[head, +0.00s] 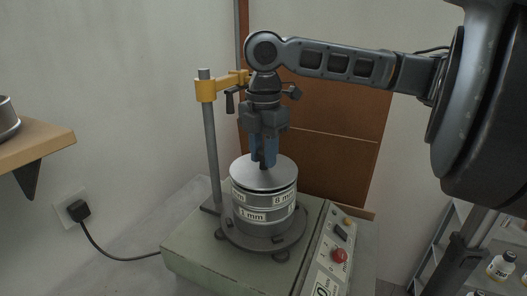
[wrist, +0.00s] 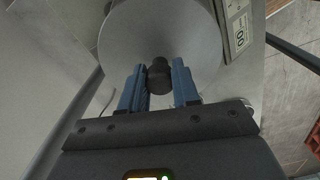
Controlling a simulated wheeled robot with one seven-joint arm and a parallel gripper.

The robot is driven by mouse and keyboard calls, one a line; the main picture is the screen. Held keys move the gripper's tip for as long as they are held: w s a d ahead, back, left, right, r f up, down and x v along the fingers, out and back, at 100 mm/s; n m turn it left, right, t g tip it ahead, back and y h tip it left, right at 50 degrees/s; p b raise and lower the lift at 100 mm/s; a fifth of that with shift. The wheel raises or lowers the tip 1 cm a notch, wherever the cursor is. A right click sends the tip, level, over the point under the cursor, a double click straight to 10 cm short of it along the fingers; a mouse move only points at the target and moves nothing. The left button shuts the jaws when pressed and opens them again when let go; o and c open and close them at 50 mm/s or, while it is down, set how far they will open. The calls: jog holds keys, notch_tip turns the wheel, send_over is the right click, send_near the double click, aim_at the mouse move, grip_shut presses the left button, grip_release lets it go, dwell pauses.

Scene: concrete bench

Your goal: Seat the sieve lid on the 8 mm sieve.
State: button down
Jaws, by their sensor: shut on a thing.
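The sieve lid (head: 262,173) is a round grey metal disc with a dark knob (wrist: 160,77) at its centre. It lies over the top of the 8 mm sieve (head: 284,197), the upper ring of the stack; I cannot tell whether it is fully down or level all round. Below is the 1 mm sieve (head: 253,216). My gripper (head: 263,164) points straight down from above, its blue fingers shut on the knob. In the wrist view the fingers (wrist: 160,88) stand on both sides of the knob, and the lid hides the sieves.
The stack stands on a sieve shaker (head: 190,256) with a red button (head: 338,255) at its right. A post (head: 211,140) with a yellow clamp arm (head: 207,90) rises close behind on the left. A wooden shelf (head: 36,150) is at the far left.

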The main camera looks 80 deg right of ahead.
aim_at(263, 151)
jog(key=shift+f, duration=0.4)
dwell(0.3)
jog(key=c, duration=0.8)
grip_release()
jog(key=shift+o, duration=0.2)
jog(key=shift+r, duration=0.1)
notch_tip(263, 151, up, 8)
jog(key=shift+f+b, duration=0.2)
jog(key=shift+b, duration=0.2)
